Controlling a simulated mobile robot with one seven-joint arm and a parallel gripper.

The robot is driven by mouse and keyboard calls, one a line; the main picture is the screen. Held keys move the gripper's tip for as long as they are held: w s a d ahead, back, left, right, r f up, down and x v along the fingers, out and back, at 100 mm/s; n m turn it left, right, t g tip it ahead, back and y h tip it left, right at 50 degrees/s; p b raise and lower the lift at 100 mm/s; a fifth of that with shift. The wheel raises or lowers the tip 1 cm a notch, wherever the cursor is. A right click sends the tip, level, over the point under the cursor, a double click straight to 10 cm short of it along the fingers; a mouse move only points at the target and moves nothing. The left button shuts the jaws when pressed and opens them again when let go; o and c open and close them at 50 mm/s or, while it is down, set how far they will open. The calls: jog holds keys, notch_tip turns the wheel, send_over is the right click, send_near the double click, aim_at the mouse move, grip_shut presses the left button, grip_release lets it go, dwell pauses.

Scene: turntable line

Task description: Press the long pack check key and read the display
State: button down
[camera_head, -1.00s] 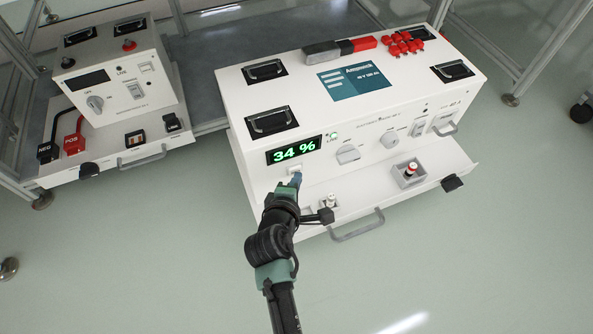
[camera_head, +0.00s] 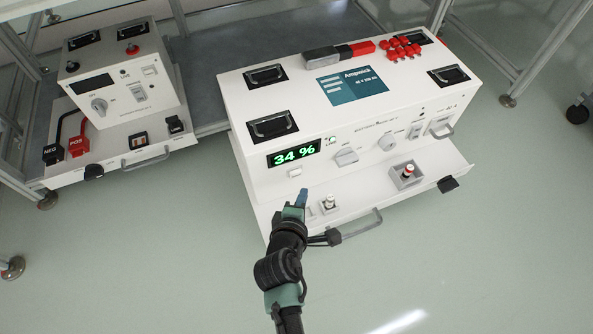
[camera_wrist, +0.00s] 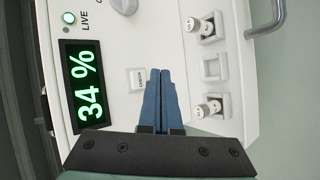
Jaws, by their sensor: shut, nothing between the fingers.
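The long white pack (camera_head: 340,95) stands at the right in the head view. Its display (camera_head: 294,153) is lit and reads "34 %" in green; it also shows sideways in the wrist view (camera_wrist: 84,87). A green lamp marked LIVE (camera_wrist: 69,18) is lit beside it. The check key (camera_head: 295,171) is a small white square below the display, seen also in the wrist view (camera_wrist: 137,80). My gripper (camera_head: 303,192) is shut and empty, its blue fingertips (camera_wrist: 160,74) apart from the key, just beside it in the picture.
A smaller white unit (camera_head: 115,75) with a dark display stands at the left, with black and red plugs (camera_head: 78,147). The long pack's front shelf carries metal terminals (camera_head: 406,173) and a handle (camera_head: 362,225). The floor in front is clear.

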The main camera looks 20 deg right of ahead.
jog(key=s+p, duration=0.1)
jog(key=s, duration=0.1)
jog(key=shift+s, duration=0.4)
dwell(0.6)
